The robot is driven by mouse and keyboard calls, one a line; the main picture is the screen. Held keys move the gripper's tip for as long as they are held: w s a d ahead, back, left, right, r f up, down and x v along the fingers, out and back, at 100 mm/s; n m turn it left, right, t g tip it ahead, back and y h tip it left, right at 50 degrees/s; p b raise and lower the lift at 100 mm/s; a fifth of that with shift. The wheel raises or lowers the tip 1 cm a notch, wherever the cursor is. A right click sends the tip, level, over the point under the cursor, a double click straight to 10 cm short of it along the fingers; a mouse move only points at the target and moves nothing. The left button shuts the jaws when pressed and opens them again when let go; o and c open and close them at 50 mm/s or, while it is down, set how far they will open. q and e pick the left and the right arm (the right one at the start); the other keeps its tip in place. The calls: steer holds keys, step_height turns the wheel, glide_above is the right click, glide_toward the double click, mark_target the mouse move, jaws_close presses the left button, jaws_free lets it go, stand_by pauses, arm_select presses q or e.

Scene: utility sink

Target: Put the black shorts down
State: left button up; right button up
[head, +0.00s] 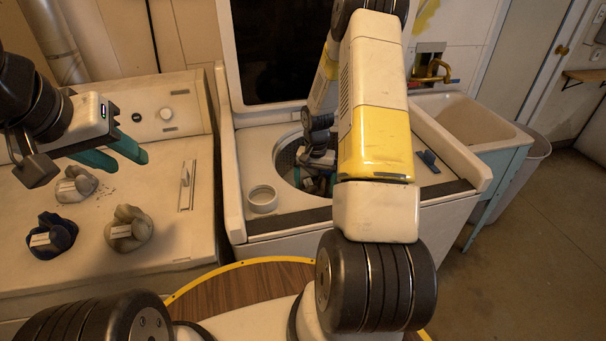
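A dark, blue-black folded cloth bundle (52,237) with a white label lies on the left machine's top; I cannot tell if it is the black shorts. My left gripper (124,160) hangs above and right of it, its two teal fingers apart with nothing between them. My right arm reaches into the round opening of the middle washer (243,222). My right gripper (318,182) is down in that opening, mostly hidden by my arm. Its fingers, and any cloth in them, cannot be made out clearly.
A grey bundle (76,185) and a beige-grey bundle (128,228) also lie on the left machine's top (165,205). A white round cup (262,198) stands left of the washer opening, and a small blue item (428,160) lies right. A sink (468,122) is farther right.

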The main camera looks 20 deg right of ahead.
steer(key=shift+f, duration=2.1)
steer(key=o, duration=1.2)
steer(key=shift+f, duration=0.15)
steer(key=shift+c, duration=0.2)
